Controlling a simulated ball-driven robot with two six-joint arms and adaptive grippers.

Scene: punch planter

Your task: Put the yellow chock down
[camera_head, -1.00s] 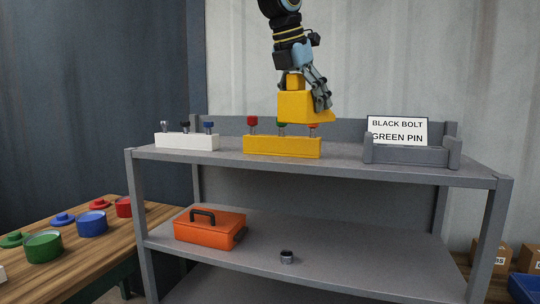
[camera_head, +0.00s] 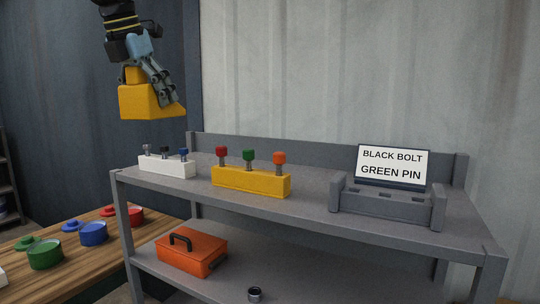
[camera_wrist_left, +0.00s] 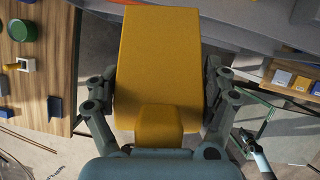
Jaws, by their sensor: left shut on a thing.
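The yellow chock (camera_head: 151,102) is a wedge-like block with a raised grip on top. It hangs in the air at the upper left of the head view, above and left of the shelf unit. In the left wrist view the chock (camera_wrist_left: 158,60) fills the middle, between the fingers of my left gripper (camera_wrist_left: 158,112). Nothing touches the chock from below.
The grey shelf's top (camera_head: 305,208) holds a white block (camera_head: 166,167) with bolts, a yellow block (camera_head: 250,182) with pins, and a grey holder with a sign (camera_head: 392,165). An orange toolbox (camera_head: 192,252) sits below. A wooden table (camera_head: 75,250) with coloured pots stands left.

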